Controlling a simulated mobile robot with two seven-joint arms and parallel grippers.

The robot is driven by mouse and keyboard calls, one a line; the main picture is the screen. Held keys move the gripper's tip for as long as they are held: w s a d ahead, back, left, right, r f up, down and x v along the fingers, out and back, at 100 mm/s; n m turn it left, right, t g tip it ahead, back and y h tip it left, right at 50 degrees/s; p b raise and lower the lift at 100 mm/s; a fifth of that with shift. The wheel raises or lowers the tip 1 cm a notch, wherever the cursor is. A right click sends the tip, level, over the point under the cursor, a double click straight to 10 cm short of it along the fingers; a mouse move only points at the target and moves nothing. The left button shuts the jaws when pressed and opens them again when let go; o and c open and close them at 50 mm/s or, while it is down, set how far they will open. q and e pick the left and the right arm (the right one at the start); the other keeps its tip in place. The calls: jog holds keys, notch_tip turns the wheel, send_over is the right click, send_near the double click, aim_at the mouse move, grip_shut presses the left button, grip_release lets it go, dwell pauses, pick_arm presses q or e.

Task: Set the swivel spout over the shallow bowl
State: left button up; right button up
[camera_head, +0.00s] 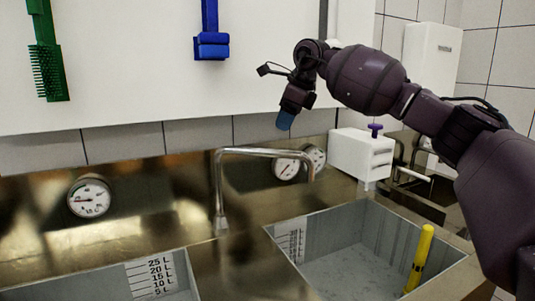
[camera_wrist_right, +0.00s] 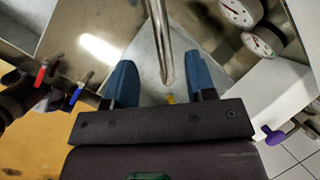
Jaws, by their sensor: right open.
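The swivel spout (camera_head: 262,152) is a thin chrome pipe that rises from the sink ledge between two basins. The left basin (camera_head: 165,268) shows only in part, with a litre scale. I cannot tell which basin is the shallow bowl. My right gripper (camera_head: 285,120) is above the spout's tip, pointing down. In the right wrist view my right gripper (camera_wrist_right: 165,85) is open and empty, and the spout (camera_wrist_right: 160,45) shows between its blue fingers. My left gripper is not seen.
Round gauges (camera_head: 90,196) sit on the back panel, with two more behind the spout tip. A white box with a purple knob (camera_head: 375,130) stands at the right. A yellow cylinder (camera_head: 420,258) stands in the right basin. Red (camera_wrist_right: 42,72) and blue (camera_wrist_right: 75,95) tap handles show left.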

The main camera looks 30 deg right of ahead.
aim_at(273, 150)
jog(key=b+x, duration=0.1)
jog(key=x, duration=0.9)
jog(key=shift+c, duration=0.2)
grip_shut()
